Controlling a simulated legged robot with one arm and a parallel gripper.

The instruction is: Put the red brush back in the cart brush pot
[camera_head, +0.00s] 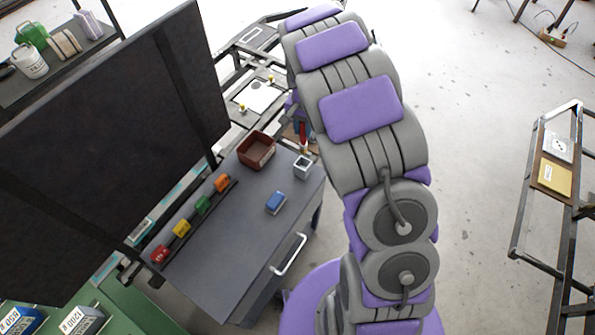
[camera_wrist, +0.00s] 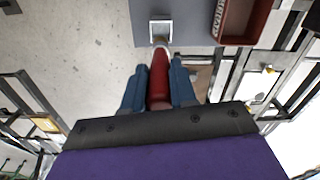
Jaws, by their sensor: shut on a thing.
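My gripper (camera_wrist: 158,85) is shut on the red brush (camera_wrist: 158,72), its two blue fingers on either side of it. The brush points away from the gripper, and its pale tip lines up with the near edge of the brush pot (camera_wrist: 161,29) in the wrist view. I cannot tell whether the tip touches the pot. In the head view the pot (camera_head: 302,168) is a small white, square, open container at the cart's far right corner. The red brush (camera_head: 303,137) shows just beyond it, with my gripper (camera_head: 301,128) mostly hidden behind my arm.
The grey cart (camera_head: 222,262) also holds a dark red bin (camera_head: 256,151) beside the pot, a blue block (camera_head: 276,202) and a row of coloured items (camera_head: 203,205). A large dark panel (camera_head: 120,130) stands left. A metal-framed rack (camera_head: 560,190) is right, with open floor between.

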